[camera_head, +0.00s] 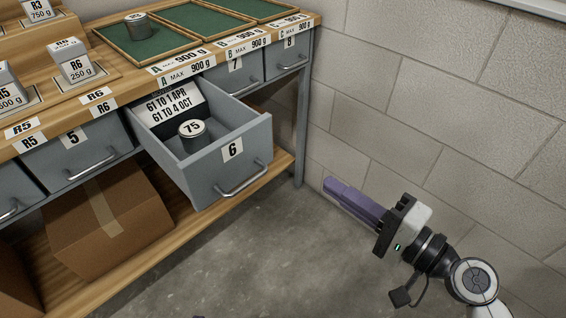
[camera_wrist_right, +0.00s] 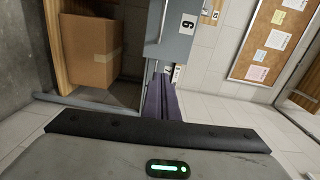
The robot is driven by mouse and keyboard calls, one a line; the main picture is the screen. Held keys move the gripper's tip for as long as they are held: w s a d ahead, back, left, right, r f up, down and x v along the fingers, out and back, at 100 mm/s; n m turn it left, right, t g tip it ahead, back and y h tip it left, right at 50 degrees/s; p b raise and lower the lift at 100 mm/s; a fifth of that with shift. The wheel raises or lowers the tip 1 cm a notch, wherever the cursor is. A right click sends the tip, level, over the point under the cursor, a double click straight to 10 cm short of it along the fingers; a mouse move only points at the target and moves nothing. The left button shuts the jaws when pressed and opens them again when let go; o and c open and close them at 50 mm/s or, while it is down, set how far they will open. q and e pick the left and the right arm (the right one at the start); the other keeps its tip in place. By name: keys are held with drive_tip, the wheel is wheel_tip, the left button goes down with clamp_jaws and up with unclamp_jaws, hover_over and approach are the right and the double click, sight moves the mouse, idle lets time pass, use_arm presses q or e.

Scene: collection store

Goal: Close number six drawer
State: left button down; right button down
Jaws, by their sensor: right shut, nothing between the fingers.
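The number six drawer (camera_head: 222,167) is grey, pulled well out from the bench, with a bar handle (camera_head: 243,183) on its front. Inside lie a round tin marked 75 (camera_head: 193,133) and a card with printed dates (camera_head: 172,108). My right gripper (camera_head: 329,186) is shut and empty, to the right of the drawer front and apart from it, above the floor. In the right wrist view its purple fingers (camera_wrist_right: 160,101) point toward the number six drawer front (camera_wrist_right: 176,42). My left gripper is not in view.
Drawer 5 (camera_head: 77,152), drawer 7 (camera_head: 234,76) and drawer 8 (camera_head: 291,53) look shut. A cardboard box (camera_head: 104,220) stands on the lower shelf. A bench leg (camera_head: 303,110) is behind the drawer. A block wall (camera_head: 450,130) bounds the right; the floor between is clear.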

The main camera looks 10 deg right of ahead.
sight(271, 141)
drive_tip(key=x, duration=0.4)
drive_tip(key=r+x, duration=0.1)
drive_tip(key=x, duration=0.4)
drive_tip(key=p+x, duration=0.1)
drive_tip(key=x, duration=0.4)
drive_tip(key=shift+r, duration=0.15)
drive_tip(key=shift+w, duration=0.1)
